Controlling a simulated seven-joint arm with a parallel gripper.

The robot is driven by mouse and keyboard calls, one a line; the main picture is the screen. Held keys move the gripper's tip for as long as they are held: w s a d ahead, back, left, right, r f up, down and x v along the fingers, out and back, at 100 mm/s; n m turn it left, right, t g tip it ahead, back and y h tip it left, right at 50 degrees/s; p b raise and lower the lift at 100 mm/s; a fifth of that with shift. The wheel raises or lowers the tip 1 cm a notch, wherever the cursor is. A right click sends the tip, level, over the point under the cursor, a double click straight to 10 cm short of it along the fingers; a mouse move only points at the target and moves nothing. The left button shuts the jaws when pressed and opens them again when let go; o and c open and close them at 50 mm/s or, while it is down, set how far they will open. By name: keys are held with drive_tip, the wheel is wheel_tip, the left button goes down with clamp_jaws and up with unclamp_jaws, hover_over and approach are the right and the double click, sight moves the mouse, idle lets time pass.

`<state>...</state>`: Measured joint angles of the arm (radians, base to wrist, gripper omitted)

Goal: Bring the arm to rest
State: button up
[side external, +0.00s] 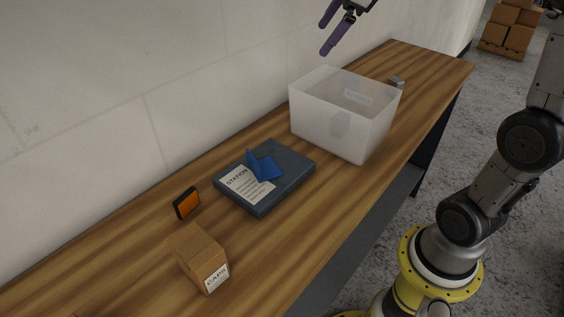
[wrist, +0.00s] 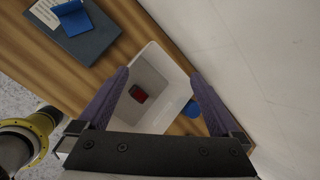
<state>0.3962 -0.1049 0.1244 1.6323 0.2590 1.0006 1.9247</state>
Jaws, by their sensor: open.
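My gripper (side external: 336,27) is open, with two purple fingers, and hangs in the air above the far part of the bench, over the translucent white bin. It also shows in the wrist view (wrist: 165,88), with nothing between the fingers. The bin (side external: 330,122) stands upright on the wooden bench; its rim is below and apart from the fingers. In the wrist view a small red item (wrist: 138,93) lies inside the bin. The rest of my arm stands at the right in the side view.
On the bench (side external: 130,243) are a dark station box (side external: 291,161) with a blue piece (side external: 265,168) on it, an orange-black block (side external: 187,203), a cardboard caps box (side external: 200,257) and a small grey item (side external: 397,82). A wall runs behind the bench. Boxes (side external: 510,30) are stacked beyond.

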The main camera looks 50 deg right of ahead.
drive_tip(key=s+a+f+n, duration=0.2)
drive_tip(key=s+a+n, duration=0.95)
drive_tip(key=s, duration=0.25)
drive_tip(key=s+f+n, duration=0.9)
drive_tip(key=n, duration=0.7)
drive_tip(key=shift+f+g, duration=0.15)
drive_tip(key=shift+g, duration=0.15)
